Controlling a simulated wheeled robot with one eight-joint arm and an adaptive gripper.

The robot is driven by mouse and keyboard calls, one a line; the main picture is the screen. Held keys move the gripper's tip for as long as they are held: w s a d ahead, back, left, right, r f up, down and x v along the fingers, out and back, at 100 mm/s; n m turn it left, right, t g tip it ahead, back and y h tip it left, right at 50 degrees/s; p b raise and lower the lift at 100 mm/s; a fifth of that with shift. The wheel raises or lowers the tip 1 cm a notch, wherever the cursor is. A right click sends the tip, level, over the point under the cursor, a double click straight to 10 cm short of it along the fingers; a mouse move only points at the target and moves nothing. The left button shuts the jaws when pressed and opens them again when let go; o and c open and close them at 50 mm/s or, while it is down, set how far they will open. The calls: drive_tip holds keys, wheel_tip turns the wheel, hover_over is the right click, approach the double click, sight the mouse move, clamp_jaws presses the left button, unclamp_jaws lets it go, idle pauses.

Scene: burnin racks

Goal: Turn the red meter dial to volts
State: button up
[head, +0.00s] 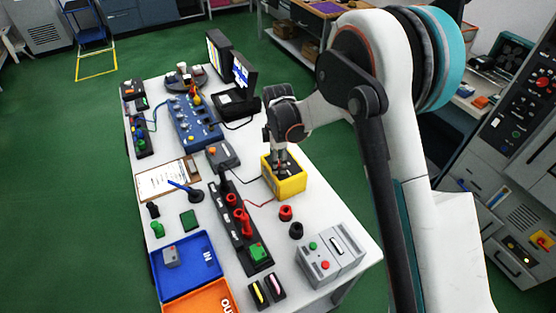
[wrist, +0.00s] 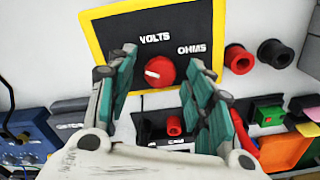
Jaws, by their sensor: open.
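The yellow meter (head: 291,187) stands on the white table, with my gripper (head: 280,163) right over its top. In the wrist view the meter's black face (wrist: 122,33) has a yellow rim and the words VOLTS and OHMS. The red dial (wrist: 162,68) sits below these words. A short white mark shows on the dial's left part; it lines up with neither word clearly. My gripper (wrist: 160,82) is open, with one teal-padded finger on each side of the dial. I cannot tell whether a finger touches it. In the head view the gripper hides the dial.
Red (head: 285,213) and black (head: 296,231) knobs lie just in front of the meter. A black strip with red parts (head: 241,218) is to its left, and a grey box (head: 318,266) is nearer. A blue tray (head: 186,268) and an orange tray (head: 208,298) lie at the near left.

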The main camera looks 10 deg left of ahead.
drive_tip(key=c, duration=1.1)
drive_tip(key=shift+m, duration=0.3)
drive_tip(key=m+b, duration=0.2)
drive_tip(key=m, duration=0.2)
drive_tip(key=shift+m+b, duration=0.3)
drive_tip(key=shift+m, duration=0.1)
drive_tip(key=m+b, duration=0.1)
drive_tip(key=m, duration=0.5)
drive_tip(key=shift+b, duration=0.35)
drive_tip(key=shift+m, duration=0.3)
drive_tip(key=o, duration=1.1)
